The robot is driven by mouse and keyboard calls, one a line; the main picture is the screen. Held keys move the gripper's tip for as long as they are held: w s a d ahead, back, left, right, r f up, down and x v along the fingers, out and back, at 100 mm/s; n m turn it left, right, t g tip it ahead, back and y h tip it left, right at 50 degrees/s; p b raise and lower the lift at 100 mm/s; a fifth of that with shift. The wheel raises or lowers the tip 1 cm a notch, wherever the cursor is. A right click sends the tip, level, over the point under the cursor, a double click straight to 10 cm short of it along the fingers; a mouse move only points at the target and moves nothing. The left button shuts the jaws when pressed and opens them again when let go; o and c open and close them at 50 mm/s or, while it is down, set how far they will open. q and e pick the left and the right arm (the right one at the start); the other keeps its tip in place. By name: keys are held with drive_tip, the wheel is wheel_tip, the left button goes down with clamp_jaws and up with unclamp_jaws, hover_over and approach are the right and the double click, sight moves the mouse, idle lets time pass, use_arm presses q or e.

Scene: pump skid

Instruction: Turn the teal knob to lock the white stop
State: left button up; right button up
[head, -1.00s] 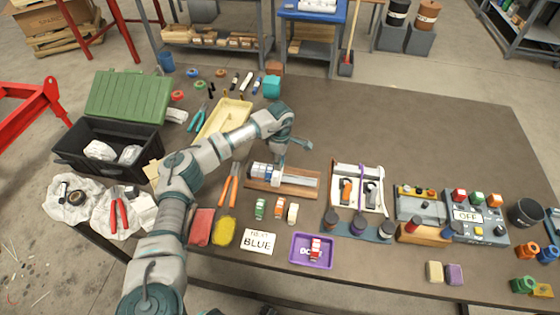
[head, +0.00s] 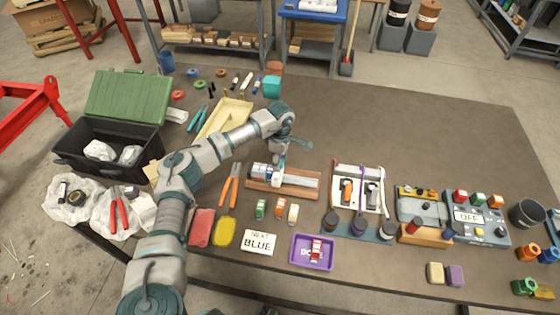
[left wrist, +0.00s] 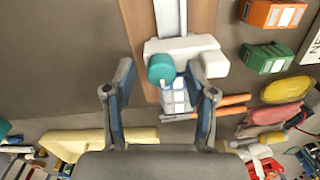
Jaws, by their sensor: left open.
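The teal knob (left wrist: 161,67) shows in the left wrist view, at the left end of the white stop (left wrist: 195,45), a pale block across a metal rail on a wooden board. The board (head: 262,186) lies mid-table in the head view; there the knob is hard to make out beside my gripper. My left gripper (left wrist: 160,105) is open, its two fingers apart, with a blue-and-white block (left wrist: 178,98) showing between and beyond them. The knob lies just beyond the fingertips, seemingly apart from them. In the head view, my left gripper (head: 283,152) hangs over the board. My right gripper is not visible.
Orange-handled pliers (head: 231,188) lie left of the board. Several small coloured blocks, a card reading BLUE (head: 259,242) and a purple tray (head: 312,252) lie in front. A frame with a purple strap (head: 358,190) stands to the right. The table behind is mostly clear.

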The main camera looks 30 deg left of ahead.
use_arm(q)
wheel_tip(320, 180, up, 11)
drive_tip(key=shift+w+r, duration=0.2)
drive_tip(key=shift+w, duration=0.05)
idle(0.4)
